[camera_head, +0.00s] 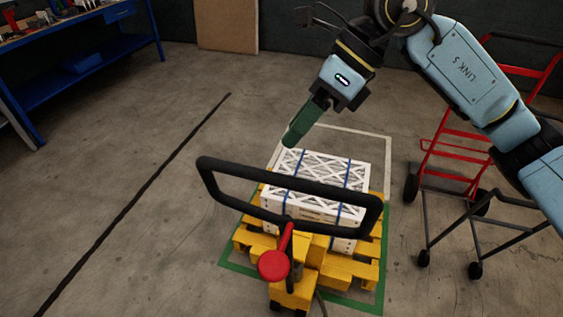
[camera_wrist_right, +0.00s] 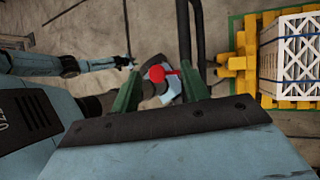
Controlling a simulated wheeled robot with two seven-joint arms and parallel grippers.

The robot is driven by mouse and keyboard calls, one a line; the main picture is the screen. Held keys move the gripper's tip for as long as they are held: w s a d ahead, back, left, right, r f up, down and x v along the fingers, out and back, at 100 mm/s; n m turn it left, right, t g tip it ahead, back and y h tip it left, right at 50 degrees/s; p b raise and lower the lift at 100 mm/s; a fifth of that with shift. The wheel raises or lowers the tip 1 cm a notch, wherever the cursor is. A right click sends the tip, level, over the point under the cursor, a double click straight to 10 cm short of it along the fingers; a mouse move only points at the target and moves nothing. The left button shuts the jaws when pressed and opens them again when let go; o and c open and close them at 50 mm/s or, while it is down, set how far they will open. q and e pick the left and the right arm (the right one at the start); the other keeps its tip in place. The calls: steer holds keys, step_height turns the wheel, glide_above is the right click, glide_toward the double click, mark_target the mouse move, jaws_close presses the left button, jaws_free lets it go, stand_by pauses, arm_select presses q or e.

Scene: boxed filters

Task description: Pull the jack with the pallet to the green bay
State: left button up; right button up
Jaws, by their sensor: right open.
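The yellow pallet (camera_head: 364,272) carries white boxed filters (camera_head: 312,208) with blue straps, also in the right wrist view (camera_wrist_right: 292,58). The yellow pallet jack (camera_head: 292,296) stands at its near end, with a black loop handle (camera_head: 290,184) and a red knob (camera_head: 273,265). A green floor outline (camera_head: 237,268) runs around the near part of the pallet. My right gripper (camera_head: 293,140) is open and empty, above and beyond the handle in the head view. In the right wrist view, its green fingers (camera_wrist_right: 160,92) are apart. My left gripper (camera_wrist_right: 124,62) seems to show small there, its jaws unclear.
A white floor outline (camera_head: 352,131) lies behind the load. A blue workbench (camera_head: 88,62) is at the back left. The floor left of the pallet is clear, crossed by a dark line (camera_head: 140,196).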

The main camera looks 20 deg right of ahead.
mark_target(287, 176)
steer(key=d+h, duration=0.2)
steer(key=d, duration=0.3)
steer(key=shift+m, duration=0.4)
steer(key=x, duration=0.8)
steer(key=w+p+x, duration=0.1)
steer(key=x, duration=0.4)
steer(key=shift+w+a, duration=0.1)
steer(key=shift+a, duration=0.1)
steer(key=shift+c, duration=0.2)
steer(key=shift+r, duration=0.1)
jaws_close()
